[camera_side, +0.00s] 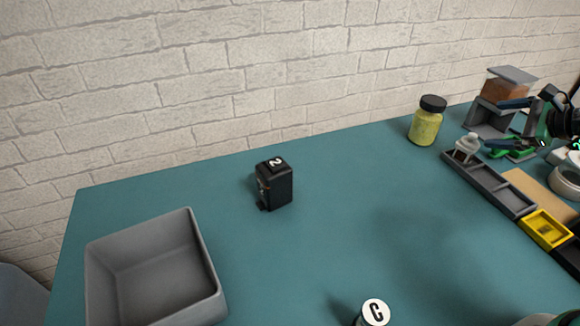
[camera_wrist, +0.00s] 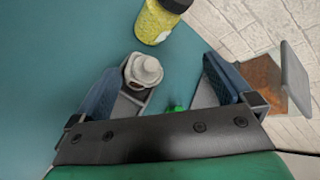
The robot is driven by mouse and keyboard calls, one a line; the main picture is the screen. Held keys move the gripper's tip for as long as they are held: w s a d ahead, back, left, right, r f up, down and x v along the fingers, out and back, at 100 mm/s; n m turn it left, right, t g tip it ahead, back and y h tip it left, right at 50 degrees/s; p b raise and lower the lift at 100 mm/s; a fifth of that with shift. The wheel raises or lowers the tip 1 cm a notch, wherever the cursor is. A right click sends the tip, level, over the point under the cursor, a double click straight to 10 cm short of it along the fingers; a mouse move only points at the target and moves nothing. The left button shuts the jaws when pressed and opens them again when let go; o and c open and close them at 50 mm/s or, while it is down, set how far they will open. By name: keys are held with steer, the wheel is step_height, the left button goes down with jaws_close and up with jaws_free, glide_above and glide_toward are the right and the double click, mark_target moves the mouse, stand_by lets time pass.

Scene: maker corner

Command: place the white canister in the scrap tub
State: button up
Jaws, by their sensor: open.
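The white canister (camera_side: 467,147), pale with a narrower top, stands at the far end of a grey sectioned tray (camera_side: 500,190) at the right in the side view. In the wrist view the canister (camera_wrist: 142,72) shows ahead of my gripper, close to the left finger. My gripper (camera_side: 513,123) is open and empty, its fingertips just right of the canister; it also shows in the wrist view (camera_wrist: 163,75). The grey, open-topped scrap tub (camera_side: 150,270) stands at the front left and looks empty.
A yellow jar with black lid (camera_side: 425,122) stands behind the canister. A grey-lidded brown box (camera_side: 505,88) is beyond my gripper.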

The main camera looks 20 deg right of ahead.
mark_target(472, 143)
steer(key=f+n+g+h, duration=0.1)
steer(key=n, duration=0.6)
steer(key=a+f+n+g+h, duration=0.1)
steer(key=n+h, duration=0.1)
steer(key=n, duration=0.6)
steer(key=f+n+h, duration=0.1)
steer(key=f+n, duration=0.1)
steer(key=n, duration=0.5)
steer(key=shift+w+a+n+g, duration=0.2)
steer(key=shift+w+n+g, duration=0.1)
steer(key=shift+g, duration=0.1)
steer(key=shift+x, duration=2.85)
steer(key=shift+s, duration=0.1)
steer(key=c, duration=1.4)
steer(key=shift+r, duration=0.15)
